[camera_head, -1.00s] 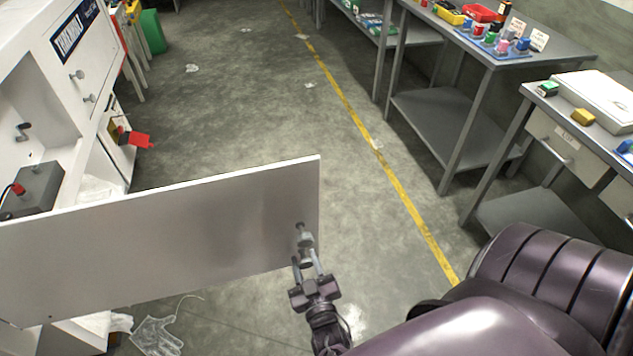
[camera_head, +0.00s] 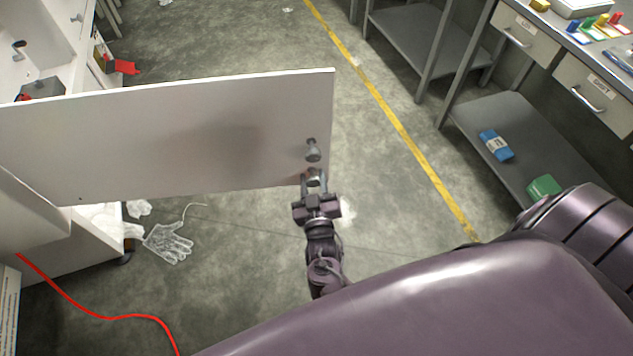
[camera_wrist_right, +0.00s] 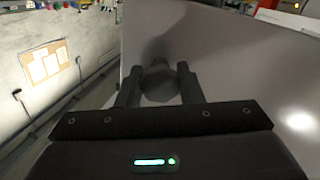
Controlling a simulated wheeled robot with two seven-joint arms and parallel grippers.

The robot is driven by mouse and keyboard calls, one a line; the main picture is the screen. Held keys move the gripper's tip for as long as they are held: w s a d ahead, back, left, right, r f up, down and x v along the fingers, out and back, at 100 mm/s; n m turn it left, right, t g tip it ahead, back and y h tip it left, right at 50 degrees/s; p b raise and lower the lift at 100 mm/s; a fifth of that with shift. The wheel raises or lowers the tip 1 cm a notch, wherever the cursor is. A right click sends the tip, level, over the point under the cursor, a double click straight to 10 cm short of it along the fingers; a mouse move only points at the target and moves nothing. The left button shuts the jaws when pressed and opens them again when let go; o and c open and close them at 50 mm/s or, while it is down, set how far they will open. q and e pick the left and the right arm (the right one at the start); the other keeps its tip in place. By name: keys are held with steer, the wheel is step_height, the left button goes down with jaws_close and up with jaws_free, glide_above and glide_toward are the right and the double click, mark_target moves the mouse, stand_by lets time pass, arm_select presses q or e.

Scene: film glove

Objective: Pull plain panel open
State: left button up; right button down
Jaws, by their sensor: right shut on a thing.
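The plain white panel (camera_head: 170,135) stands swung out from the white cabinet (camera_head: 65,228) at the left of the head view, over open floor. A grey knob (camera_head: 312,150) is near its free right edge. My right gripper (camera_head: 314,178) is at that edge, just below this knob in the head view. In the right wrist view its two dark fingers (camera_wrist_right: 158,88) are on either side of a round dark knob (camera_wrist_right: 158,82) in front of the panel's pale face (camera_wrist_right: 225,70). It is shut on the knob. My left gripper is not in view.
A pale glove (camera_head: 168,243) lies on the floor below the panel. A red cable (camera_head: 100,316) runs along the floor at lower left. Grey workbenches (camera_head: 525,135) with drawers line the right. The floor beside the yellow line (camera_head: 400,130) is clear.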

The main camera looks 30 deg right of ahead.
steer(key=c, duration=1)
jaws_free()
steer(key=b+v, duration=0.1)
steer(key=v, duration=0.6)
steer(key=shift+s+a, duration=0.15)
steer(key=shift+s, duration=0.15)
steer(key=s+a+f+n+g+y, duration=0.1)
steer(key=s+f+g+y, duration=0.25)
steer(key=f, duration=0.75)
steer(key=s+a+f+n+g+y, duration=0.1)
steer(key=s+f+n+g+y, duration=0.2)
steer(key=f, duration=0.8)
steer(key=s+d+f+g, duration=0.3)
steer(key=s+f, duration=0.5)
steer(key=s, duration=0.4)
steer(key=s+d+f+g, duration=0.3)
steer(key=s+f+g, duration=0.3)
steer(key=s, duration=0.6)
steer(key=shift+s+d+f+m, duration=0.15)
steer(key=shift+d+f+m, duration=0.15)
steer(key=shift+f, duration=0.65)
